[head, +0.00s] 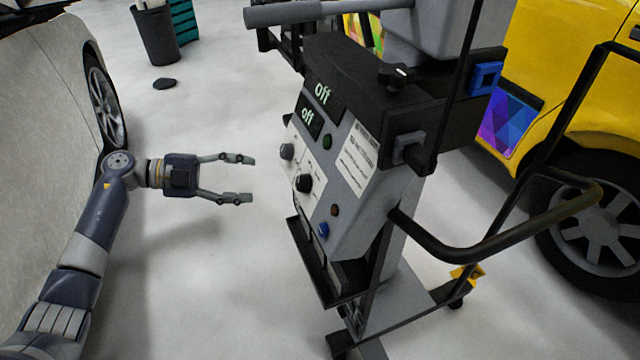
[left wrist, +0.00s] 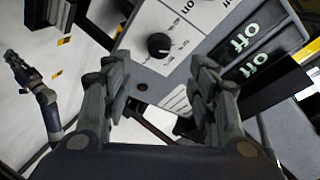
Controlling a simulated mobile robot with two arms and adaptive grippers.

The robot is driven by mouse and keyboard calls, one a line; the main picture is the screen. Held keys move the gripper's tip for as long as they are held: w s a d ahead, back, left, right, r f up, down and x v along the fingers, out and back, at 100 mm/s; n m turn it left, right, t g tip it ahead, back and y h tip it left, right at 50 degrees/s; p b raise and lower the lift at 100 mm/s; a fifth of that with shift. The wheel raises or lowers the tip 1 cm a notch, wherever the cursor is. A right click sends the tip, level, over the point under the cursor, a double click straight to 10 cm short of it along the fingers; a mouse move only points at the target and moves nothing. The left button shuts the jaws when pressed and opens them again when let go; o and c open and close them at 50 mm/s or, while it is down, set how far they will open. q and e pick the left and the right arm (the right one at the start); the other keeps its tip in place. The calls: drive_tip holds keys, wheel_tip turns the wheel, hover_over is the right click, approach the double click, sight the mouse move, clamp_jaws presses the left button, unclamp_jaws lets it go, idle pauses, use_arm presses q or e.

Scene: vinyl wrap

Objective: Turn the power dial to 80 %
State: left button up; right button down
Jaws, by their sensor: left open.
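A grey machine's sloped white panel carries a black dial (head: 304,183) with a printed scale around it. The dial shows larger in the left wrist view (left wrist: 158,44); its scale numbers are too small to read. Two displays on the machine (head: 323,92) both read "off". My left gripper (head: 250,179) is open and empty, left of the panel and apart from it, with its fingers pointing toward it. In the left wrist view the dial lies beyond and between the fingertips (left wrist: 157,68). My right gripper (left wrist: 15,62) shows small at the left of that view.
A black tray (head: 318,270) juts out under the panel. A black handle (head: 490,245) stands right.

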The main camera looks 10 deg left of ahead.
sight(298, 183)
use_arm(q)
drive_tip(key=x, duration=1)
drive_tip(key=shift+d, duration=0.4)
drive_tip(key=c, duration=1.1)
